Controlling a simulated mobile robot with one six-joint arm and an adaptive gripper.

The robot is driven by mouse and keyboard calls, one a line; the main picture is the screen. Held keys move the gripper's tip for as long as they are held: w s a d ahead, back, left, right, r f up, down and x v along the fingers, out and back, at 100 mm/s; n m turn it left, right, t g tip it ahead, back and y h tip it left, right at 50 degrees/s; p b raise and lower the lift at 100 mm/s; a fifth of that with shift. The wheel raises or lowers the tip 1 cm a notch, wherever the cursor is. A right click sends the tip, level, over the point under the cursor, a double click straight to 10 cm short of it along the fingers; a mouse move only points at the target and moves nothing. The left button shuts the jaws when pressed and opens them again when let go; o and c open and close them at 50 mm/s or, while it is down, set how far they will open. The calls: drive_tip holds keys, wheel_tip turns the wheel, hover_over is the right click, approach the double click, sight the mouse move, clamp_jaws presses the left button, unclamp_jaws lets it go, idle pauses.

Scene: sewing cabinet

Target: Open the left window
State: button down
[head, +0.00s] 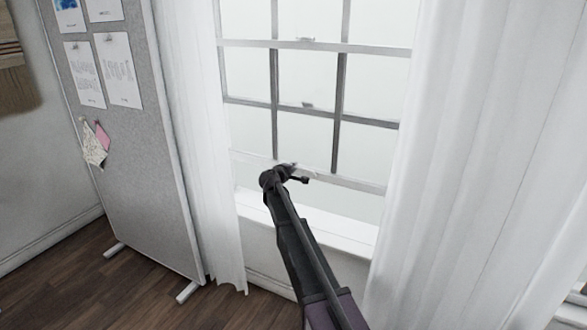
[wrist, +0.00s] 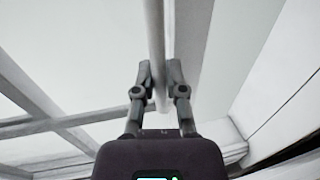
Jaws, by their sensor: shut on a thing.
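The window (head: 308,90) has white frames with dark-looking glazing bars and stands between two white curtains in the head view. The bottom rail (head: 345,182) of its lower sash sits above the sill (head: 345,232), with a bright gap between them. The exact contact at the fingertips is partly hidden in the head view.
A white curtain (head: 190,130) hangs left of the window and another curtain (head: 480,160) hangs right, close to the opening. A grey pinboard (head: 150,190) with papers stands on feet at the left. Wooden floor (head: 100,285) is clear in front of it.

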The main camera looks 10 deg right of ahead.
drive_tip(key=shift+w+r+p, duration=0.1)
drive_tip(key=shift+r+p, duration=0.25)
drive_tip(key=shift+r, duration=0.3)
drive_tip(key=c, duration=0.7)
unclamp_jaws()
drive_tip(key=shift+f, duration=0.2)
wheel_tip(320, 180, down, 19)
drive_tip(key=b, duration=1.9)
drive_tip(key=d+r+p+v, duration=0.1)
drive_tip(key=p+v, duration=0.3)
drive_tip(key=v, duration=1)
drive_tip(key=s+d+r+m+g+p, duration=0.2)
drive_tip(key=s+d+r+p, duration=0.1)
drive_tip(key=s+p, duration=0.3)
drive_tip(key=s+d+r+m+g+y+p, duration=0.1)
drive_tip(key=s+d+r+m+g+p, duration=0.1)
drive_tip(key=p, duration=0.7)
drive_tip(key=s+d+r+m+g+y+p, duration=0.1)
drive_tip(key=s+d+r+m+g+p, duration=0.2)
drive_tip(key=s+d+r+p, duration=0.3)
drive_tip(key=shift+s+r+g+p, duration=0.15)
drive_tip(key=shift+s+r+p, duration=0.2)
drive_tip(key=shift+s, duration=0.45)
drive_tip(key=shift+s+r+g+p, duration=0.25)
drive_tip(key=shift+s+r, duration=0.1)
drive_tip(key=shift+s, duration=0.45)
drive_tip(key=shift+s+r+g+p, duration=0.1)
drive_tip(key=shift+s+r+p, duration=0.25)
drive_tip(key=shift+s, duration=0.4)
